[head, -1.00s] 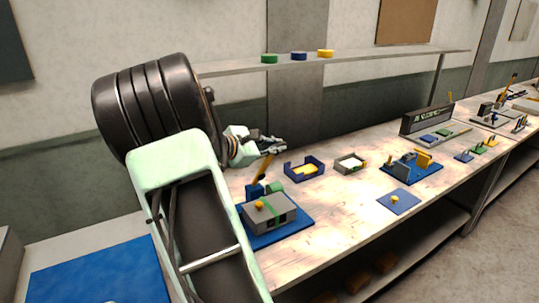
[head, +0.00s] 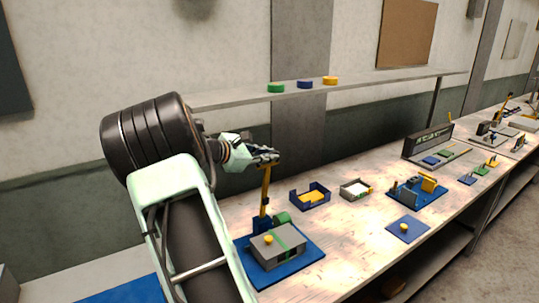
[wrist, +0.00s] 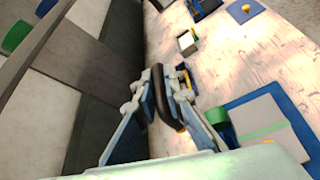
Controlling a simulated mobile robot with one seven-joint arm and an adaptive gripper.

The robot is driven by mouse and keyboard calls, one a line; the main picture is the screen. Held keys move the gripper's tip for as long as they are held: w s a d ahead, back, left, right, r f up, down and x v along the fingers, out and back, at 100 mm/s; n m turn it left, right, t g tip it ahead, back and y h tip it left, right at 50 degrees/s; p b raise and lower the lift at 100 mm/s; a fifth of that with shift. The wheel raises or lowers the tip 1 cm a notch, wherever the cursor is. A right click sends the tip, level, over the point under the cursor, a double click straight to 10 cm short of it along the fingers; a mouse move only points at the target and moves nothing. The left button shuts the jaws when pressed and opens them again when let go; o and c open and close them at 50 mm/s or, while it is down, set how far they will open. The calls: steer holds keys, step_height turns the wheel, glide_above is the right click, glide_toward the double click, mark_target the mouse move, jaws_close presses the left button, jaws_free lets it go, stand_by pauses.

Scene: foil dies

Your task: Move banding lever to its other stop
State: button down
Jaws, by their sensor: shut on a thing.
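The banding lever (head: 265,188) is a yellow-orange bar rising from a blue pivot bracket behind a grey box (head: 278,248) with a green band and yellow knob, on a blue base plate (head: 308,262). The lever stands nearly upright. My gripper (head: 268,156) is at its top end. In the wrist view, my gripper's fingers (wrist: 166,84) close around the lever's dark grip (wrist: 164,105). The grey box with its green band (wrist: 262,130) and a green roll (wrist: 218,122) show at the right there. The lever's lower part is hidden in the wrist view.
A blue tray (head: 296,202) with a yellow piece and a grey tray (head: 346,193) stand to the right on the bench. A shelf (head: 380,84) with three coloured discs runs behind. The bench top (head: 350,235) between the fixtures is clear.

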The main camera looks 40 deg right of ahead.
steer(key=shift+w+r, duration=0.2)
steer(key=shift+w, duration=0.05)
steer(key=c, duration=2.3)
jaws_free()
steer(key=shift+w, duration=0.1)
steer(key=shift+f, duration=0.1)
steer(key=v, duration=1.2)
